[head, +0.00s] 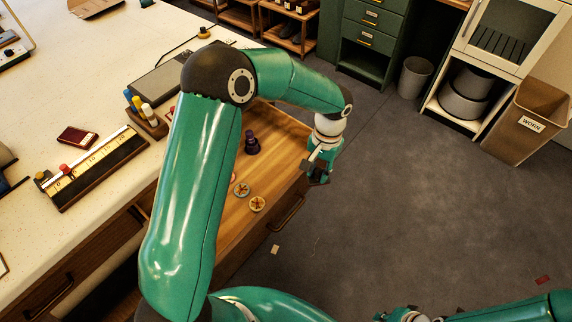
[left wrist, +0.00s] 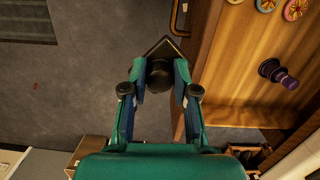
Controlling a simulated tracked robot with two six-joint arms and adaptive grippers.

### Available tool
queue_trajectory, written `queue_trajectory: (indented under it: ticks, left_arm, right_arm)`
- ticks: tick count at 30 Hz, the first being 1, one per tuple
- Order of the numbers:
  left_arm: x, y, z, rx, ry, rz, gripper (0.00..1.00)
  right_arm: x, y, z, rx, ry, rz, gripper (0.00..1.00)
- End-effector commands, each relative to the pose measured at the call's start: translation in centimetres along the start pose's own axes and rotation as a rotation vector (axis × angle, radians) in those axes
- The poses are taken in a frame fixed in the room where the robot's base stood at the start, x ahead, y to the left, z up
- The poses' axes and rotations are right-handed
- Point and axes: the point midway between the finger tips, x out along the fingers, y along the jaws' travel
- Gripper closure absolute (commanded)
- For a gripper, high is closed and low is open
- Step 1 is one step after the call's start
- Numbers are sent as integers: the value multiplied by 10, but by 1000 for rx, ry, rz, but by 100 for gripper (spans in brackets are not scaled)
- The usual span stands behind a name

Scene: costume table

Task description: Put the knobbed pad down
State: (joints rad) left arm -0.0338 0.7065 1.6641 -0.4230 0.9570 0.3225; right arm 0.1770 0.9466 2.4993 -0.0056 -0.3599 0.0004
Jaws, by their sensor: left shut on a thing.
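My left gripper (head: 320,172) is at the front right edge of the open wooden drawer (head: 222,240). In the left wrist view it (left wrist: 159,82) is shut on the knobbed pad (left wrist: 158,47), a dark, flat, angular piece with a round black knob between the fingertips. In that view the pad is beside the drawer edge, with grey floor behind it. In the head view the pad is small, dark and mostly hidden by the gripper. My right gripper (head: 402,315) is only partly visible at the bottom edge, and its fingers are not clear.
The drawer holds a purple knobbed piece (head: 252,144) and round patterned discs (head: 257,204). My left arm hides part of the drawer. The pale tabletop (head: 60,110) has a ruler rack (head: 97,166), a dark red box (head: 77,137) and some free room. A bin (head: 524,122) stands far right.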

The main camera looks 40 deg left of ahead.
Motion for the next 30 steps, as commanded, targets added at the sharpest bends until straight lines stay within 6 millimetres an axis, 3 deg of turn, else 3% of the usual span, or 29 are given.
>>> queue_trajectory:
  ticks: [7,11,14,21,27,30]
  left_arm:
    - [2,-8,-3,-64,2,8,99]
    - [5,-23,-18,-265,5,33,99]
    - [5,-42,-35,-524,7,66,99]
    - [-5,-101,-71,-1309,9,166,99]
    - [-18,-143,-84,-1865,8,235,99]
    - [-24,-158,-86,-2058,8,258,99]
  right_arm:
    - [5,2,0,0,0,0,100]
    - [19,7,0,0,1,0,100]
    - [36,13,0,0,1,0,100]
    - [79,28,-1,0,1,0,100]
    - [106,38,-1,0,1,0,100]
    - [114,41,-1,0,1,0,100]
